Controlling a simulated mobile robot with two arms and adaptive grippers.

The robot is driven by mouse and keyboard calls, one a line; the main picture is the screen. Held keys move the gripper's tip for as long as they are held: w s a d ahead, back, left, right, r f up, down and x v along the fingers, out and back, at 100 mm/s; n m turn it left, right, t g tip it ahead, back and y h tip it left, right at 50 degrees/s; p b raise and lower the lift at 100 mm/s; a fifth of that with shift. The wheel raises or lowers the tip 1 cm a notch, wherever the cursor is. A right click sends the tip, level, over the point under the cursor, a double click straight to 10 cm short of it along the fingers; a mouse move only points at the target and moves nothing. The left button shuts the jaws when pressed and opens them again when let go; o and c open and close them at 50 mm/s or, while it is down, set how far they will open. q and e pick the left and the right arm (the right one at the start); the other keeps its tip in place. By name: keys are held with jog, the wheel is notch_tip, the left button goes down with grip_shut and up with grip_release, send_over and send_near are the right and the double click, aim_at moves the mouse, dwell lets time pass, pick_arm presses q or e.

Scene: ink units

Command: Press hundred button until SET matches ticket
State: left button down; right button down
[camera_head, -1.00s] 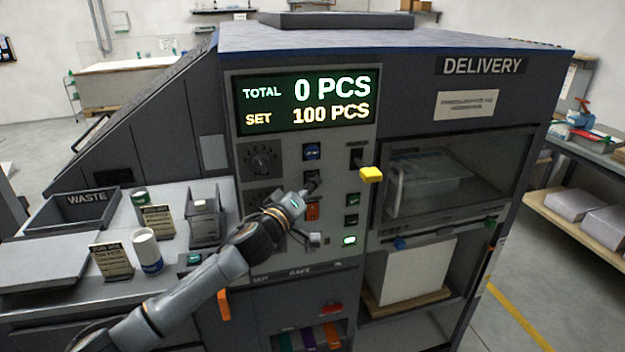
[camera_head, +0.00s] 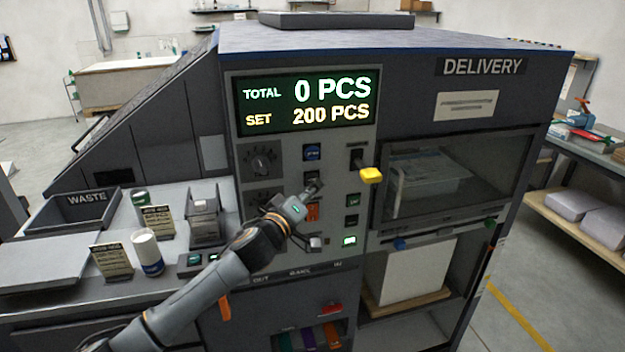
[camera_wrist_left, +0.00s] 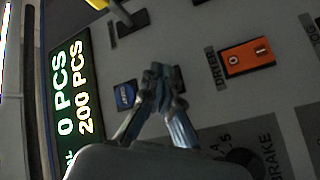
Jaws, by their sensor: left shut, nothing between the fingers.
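The display (camera_head: 305,101) on the dark machine reads TOTAL 0 PCS and SET 200 PCS. It also shows, turned sideways, in the left wrist view (camera_wrist_left: 75,95). My left gripper (camera_head: 314,188) is shut and empty, its fingertips in front of a dark button (camera_head: 311,177) below a blue button (camera_head: 311,152). In the left wrist view the fingertips (camera_wrist_left: 161,72) cover most of that dark button, so I cannot tell whether they touch it. A ticket card (camera_head: 112,262) stands on the left bench, its print too small to read. My right gripper is not in view.
An orange rocker switch (camera_wrist_left: 246,57) is close to the fingers. A yellow-tipped lever (camera_head: 371,175) juts out right of the buttons. A delivery window (camera_head: 455,180) is at right.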

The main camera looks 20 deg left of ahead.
pick_arm(q)
jog(key=shift+s+d, duration=0.15)
jog(key=shift+s+d+p, duration=0.2)
jog(key=shift+s+d, duration=0.45)
jog(key=shift+s, duration=0.35)
jog(key=shift+s+d+p, duration=0.15)
jog(key=shift+s+d, duration=0.5)
jog(key=shift+s, duration=0.35)
dwell(0.7)
